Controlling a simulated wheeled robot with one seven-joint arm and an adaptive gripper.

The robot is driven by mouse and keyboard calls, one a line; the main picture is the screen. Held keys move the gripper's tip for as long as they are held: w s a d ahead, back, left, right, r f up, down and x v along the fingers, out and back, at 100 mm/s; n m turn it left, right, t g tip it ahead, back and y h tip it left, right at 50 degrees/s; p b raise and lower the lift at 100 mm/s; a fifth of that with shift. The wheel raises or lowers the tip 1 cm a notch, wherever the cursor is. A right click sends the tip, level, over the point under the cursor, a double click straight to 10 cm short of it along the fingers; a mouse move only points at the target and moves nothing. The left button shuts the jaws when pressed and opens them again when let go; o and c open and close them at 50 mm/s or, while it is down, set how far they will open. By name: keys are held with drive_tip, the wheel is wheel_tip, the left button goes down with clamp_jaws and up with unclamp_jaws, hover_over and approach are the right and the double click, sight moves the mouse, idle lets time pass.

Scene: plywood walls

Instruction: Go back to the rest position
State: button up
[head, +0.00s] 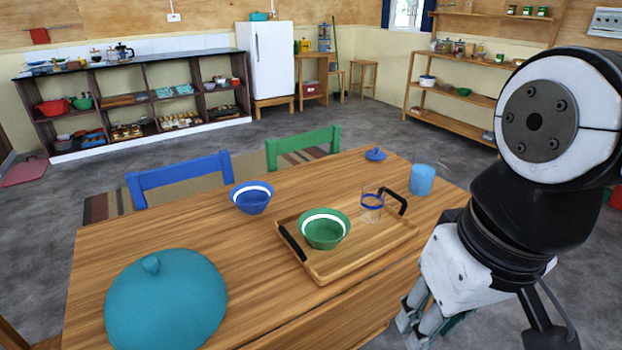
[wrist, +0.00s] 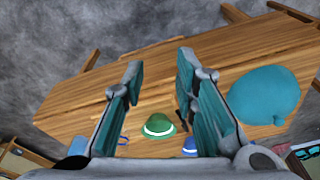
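My gripper (head: 425,312) is at the lower right in the head view, beside the near right edge of the table (head: 105,262). In the wrist view my gripper (wrist: 158,75) has its two teal-padded fingers spread apart with nothing between them, so it is open and empty. The wrist view looks over the tabletop (wrist: 150,95), with a green bowl (wrist: 158,127) seen beyond the fingers. The fingers do not touch anything that I can see.
On the table are a teal domed lid (head: 165,305), a blue bowl (head: 252,200), and a wooden tray (head: 345,265) with a green bowl (head: 325,232) and a glass (head: 371,210). A blue cup (head: 422,180) stands behind the tray. Chairs (head: 180,178) line the far side.

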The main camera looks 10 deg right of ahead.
drive_tip(key=shift+s+d+f, duration=0.1)
drive_tip(key=shift+s+d, duration=0.1)
drive_tip(key=shift+s, duration=0.35)
wheel_tip(320, 180, up, 12)
drive_tip(key=t+p, duration=0.2)
drive_tip(key=p, duration=0.9)
drive_tip(key=shift+d+r, duration=0.2)
drive_tip(key=shift+r, duration=0.05)
